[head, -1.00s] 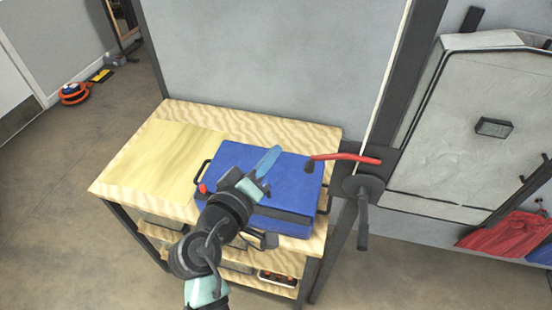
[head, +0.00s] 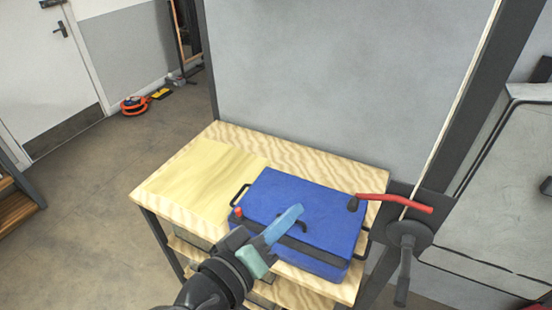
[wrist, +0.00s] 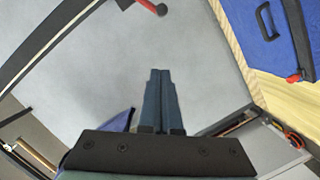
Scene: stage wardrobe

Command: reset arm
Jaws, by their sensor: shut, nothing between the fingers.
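My gripper (head: 300,208) shows in the head view as two light-blue fingers pressed together, in front of or above the blue case (head: 325,205). Its height over the case is hard to tell. In the wrist view my gripper (wrist: 160,72) is shut and empty, its fingers pointing toward the grey panel (wrist: 185,35). My arm reaches in from the bottom edge of the head view.
The blue case lies on a wooden table (head: 165,208) with lower shelves. A hand crank (head: 407,235) and a red lever (head: 395,200) stand at the table's right. An orange cable reel (head: 135,105) lies on open floor (head: 85,190) near the door.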

